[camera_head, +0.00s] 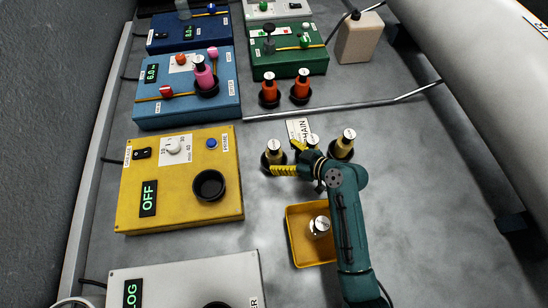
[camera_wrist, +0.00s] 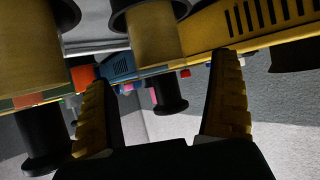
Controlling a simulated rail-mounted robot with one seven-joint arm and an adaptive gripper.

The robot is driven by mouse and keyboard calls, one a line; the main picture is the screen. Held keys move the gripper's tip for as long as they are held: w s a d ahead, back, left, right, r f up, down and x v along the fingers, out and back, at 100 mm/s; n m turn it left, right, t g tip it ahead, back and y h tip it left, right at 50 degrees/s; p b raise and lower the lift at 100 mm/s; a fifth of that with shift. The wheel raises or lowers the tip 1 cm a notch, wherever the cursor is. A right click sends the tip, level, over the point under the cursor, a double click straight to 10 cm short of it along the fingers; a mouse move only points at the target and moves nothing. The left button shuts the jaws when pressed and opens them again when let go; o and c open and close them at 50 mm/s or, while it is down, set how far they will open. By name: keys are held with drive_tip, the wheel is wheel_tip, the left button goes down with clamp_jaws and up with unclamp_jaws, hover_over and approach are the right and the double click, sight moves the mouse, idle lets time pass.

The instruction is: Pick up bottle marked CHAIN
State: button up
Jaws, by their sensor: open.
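A white card marked CHAIN (camera_head: 299,127) lies behind a group of three tan bottles with pale caps. The left bottle (camera_head: 273,155) stands in a black holder just beyond my fingertips. The middle bottle (camera_head: 313,140) is partly hidden by my gripper, and the right bottle (camera_head: 343,145) stands in a black holder. Marks on the bottles themselves are too small to read. My gripper (camera_head: 286,159) is open, with yellow fingers pointing left. In the wrist view, a tan bottle (camera_wrist: 155,38) shows ahead between the open fingers (camera_wrist: 162,72); nothing is gripped.
A yellow tray (camera_head: 297,250) holding a silver-capped item (camera_head: 320,226) lies in front of the bottles. A yellow box marked OFF (camera_head: 190,215) stands left. Two red bottles (camera_head: 269,88) (camera_head: 302,84) and a metal rod (camera_head: 330,108) lie behind.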

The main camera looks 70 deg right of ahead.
sight(278, 154)
drive_tip(key=b+x, duration=0.1)
drive_tip(key=x, duration=0.3)
drive_tip(key=shift+w+f, duration=0.15)
drive_tip(key=shift+w, duration=0.1)
drive_tip(key=c, duration=1.3)
drive_tip(key=shift+r, duration=0.2)
drive_tip(key=shift+c, duration=0.4)
